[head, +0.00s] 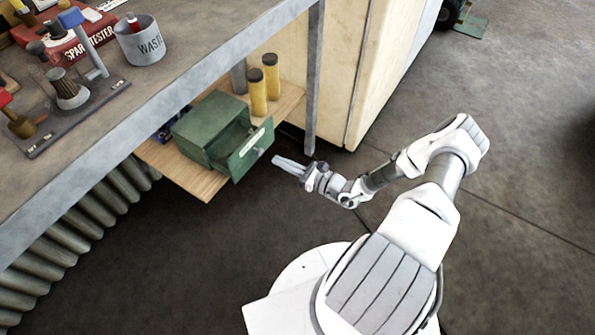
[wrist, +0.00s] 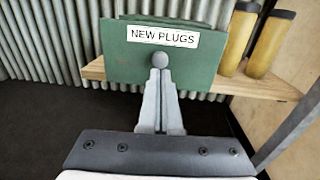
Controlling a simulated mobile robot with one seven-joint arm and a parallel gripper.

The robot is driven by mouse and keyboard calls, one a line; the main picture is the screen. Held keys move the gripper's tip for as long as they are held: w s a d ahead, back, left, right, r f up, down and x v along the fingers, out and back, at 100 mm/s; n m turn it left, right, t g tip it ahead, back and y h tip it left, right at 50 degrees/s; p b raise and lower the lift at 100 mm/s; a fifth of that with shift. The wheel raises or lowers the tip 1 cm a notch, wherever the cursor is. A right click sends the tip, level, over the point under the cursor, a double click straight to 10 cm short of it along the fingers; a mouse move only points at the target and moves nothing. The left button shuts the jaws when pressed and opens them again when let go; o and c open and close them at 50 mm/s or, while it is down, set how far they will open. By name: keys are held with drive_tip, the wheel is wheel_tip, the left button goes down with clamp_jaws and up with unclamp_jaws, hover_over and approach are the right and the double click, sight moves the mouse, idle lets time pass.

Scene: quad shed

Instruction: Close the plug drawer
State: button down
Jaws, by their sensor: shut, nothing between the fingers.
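The plug drawer (head: 249,150) is part of a green metal box (head: 207,127) on a wooden shelf under the bench. In the head view it stands pulled out of the box, its inside showing from above. In the wrist view its green front (wrist: 120,60) bears a "NEW PLUGS" label (wrist: 163,36) and a round grey knob (wrist: 160,60). My gripper (head: 277,160) is shut and empty, pointing at the drawer front. In the wrist view my fingertips (wrist: 160,73) line up just below the knob; I cannot tell whether they touch it.
A grey bench leg (head: 313,90) rises right of the drawer. The workbench top (head: 205,45) overhangs the shelf, with a waste bin (head: 140,42) on it. Floor in front of the drawer is clear.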

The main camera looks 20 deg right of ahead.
sight(261, 153)
drive_tip(key=shift+b+x, duration=0.55)
drive_tip(key=shift+x, duration=1.6)
